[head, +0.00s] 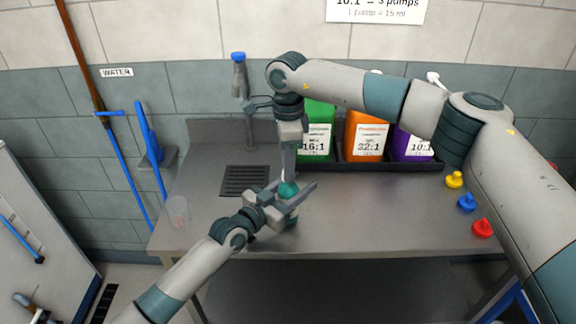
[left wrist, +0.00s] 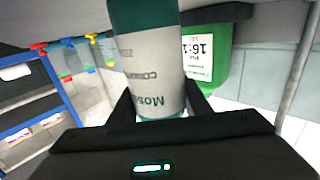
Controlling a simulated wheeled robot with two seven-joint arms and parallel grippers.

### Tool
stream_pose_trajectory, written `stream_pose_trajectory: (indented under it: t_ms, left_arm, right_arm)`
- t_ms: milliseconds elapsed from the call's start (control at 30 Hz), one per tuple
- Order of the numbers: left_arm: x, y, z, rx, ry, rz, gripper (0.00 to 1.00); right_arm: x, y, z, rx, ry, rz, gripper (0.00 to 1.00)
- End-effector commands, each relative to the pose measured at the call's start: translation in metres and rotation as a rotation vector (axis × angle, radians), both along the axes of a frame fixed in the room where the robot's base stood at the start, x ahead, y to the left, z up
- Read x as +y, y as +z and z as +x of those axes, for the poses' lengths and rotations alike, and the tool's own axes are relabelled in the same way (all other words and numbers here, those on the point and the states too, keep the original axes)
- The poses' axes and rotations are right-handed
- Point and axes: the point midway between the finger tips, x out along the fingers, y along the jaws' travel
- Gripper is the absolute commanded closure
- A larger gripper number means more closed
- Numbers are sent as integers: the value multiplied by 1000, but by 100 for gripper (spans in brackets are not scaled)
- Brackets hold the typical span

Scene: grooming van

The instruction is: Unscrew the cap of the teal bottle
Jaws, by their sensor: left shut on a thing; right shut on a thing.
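The teal bottle (head: 288,188) stands about upright over the front middle of the steel counter, mostly hidden by my grippers in the head view. In the left wrist view the teal bottle (left wrist: 148,75) shows a white label with upside-down print and a teal band. My left gripper (head: 293,200) comes from the front left and is shut around the bottle's body. My right gripper (head: 289,172) points straight down from above and is shut at the bottle's top, on the cap. The cap itself is hidden or too small to make out.
Green (head: 318,120), orange (head: 366,130) and purple (head: 410,143) jugs stand in a black tray at the back. Yellow (head: 454,180), blue (head: 467,202) and red (head: 482,228) caps lie at the right. A clear cup (head: 178,210) stands at the left edge, near a drain grate (head: 246,181).

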Motion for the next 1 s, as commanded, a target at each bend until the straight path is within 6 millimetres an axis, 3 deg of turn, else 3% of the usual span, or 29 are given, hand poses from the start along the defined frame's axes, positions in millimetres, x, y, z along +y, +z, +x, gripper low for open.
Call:
stream_pose_trajectory:
  t_ms: [800,1000]
  left_arm:
    - [-1,-1,-1,1,-2,0,100]
    - [-1,-1,-1,1,-2,0,100]
  right_arm:
    - [-1,1,0,0,1213,1,100]
    - [-1,1,0,0,1438,2,100]
